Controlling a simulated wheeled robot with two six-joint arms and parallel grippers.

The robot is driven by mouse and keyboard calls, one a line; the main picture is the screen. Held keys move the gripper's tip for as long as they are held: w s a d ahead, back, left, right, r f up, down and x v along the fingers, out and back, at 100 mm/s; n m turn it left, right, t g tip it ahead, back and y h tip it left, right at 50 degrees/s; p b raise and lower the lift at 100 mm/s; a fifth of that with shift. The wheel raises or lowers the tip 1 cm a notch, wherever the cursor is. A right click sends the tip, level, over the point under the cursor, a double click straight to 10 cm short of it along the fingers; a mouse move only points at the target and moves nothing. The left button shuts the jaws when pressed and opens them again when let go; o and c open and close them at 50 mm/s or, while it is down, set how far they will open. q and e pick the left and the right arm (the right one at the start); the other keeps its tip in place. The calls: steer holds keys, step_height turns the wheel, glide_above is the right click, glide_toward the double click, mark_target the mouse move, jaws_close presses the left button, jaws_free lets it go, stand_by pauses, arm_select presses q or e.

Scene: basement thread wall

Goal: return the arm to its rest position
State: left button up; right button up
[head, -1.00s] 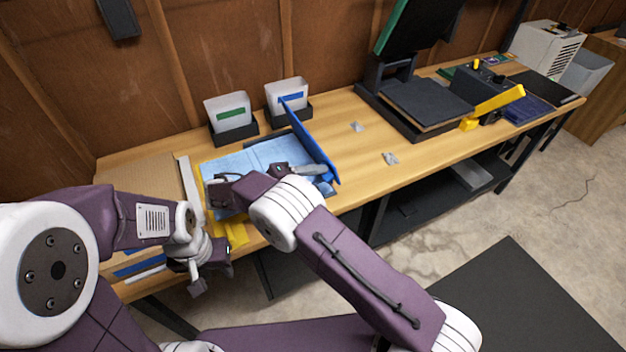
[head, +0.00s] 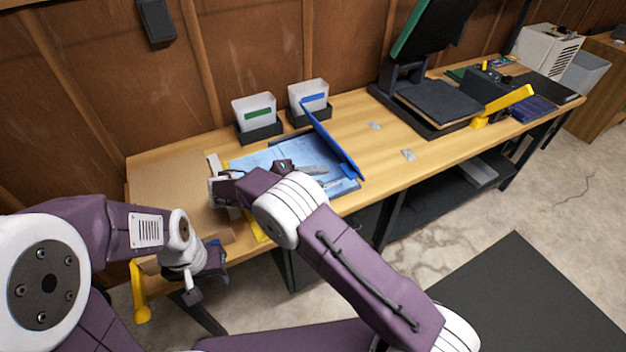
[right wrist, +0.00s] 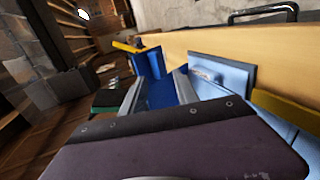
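My right arm reaches from the lower right over the workbench (head: 375,160). My right gripper (head: 312,170) is above a light blue sheet or folder (head: 262,160), beside an upright blue panel (head: 335,145). In the right wrist view its two grey fingers (right wrist: 160,80) stand apart, with blue surface showing between them; contact is unclear. My left gripper (head: 207,285) hangs bent down in front of the bench's left front edge, near something small and blue. Its finger gap cannot be made out.
Two white bins (head: 255,112) (head: 310,97) in dark holders stand at the back. A tan board (head: 170,190) lies at the left. A yellow bracket (head: 141,292) hangs at the front left. A black stand (head: 440,103) and yellow-armed device (head: 500,104) stand rightward.

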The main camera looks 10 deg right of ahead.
steer(key=w+d+r+m+g+p, duration=0.1)
steer(key=d+r+m+g+p, duration=0.15)
steer(key=d+r, duration=0.55)
steer(key=s+d+r+m+g+y, duration=0.2)
steer(key=s+d+r+m+g, duration=0.1)
steer(key=s+d, duration=0.55)
steer(key=s+d+f+y+p, duration=0.2)
steer(key=s+f+y, duration=0.35)
steer(key=s, duration=0.35)
arm_select(q)
steer(key=shift+w+d+r, duration=0.1)
steer(key=shift+r, duration=2)
arm_select(e)
steer(key=s+a+f+n+t+y, duration=0.1)
steer(key=s+a+f+t+y, duration=0.1)
steer(key=s+a+f+y, duration=0.3)
steer(key=shift+a+f+y, duration=0.65)
steer(key=shift+a+f, duration=0.4)
steer(key=shift+a, duration=1.15)
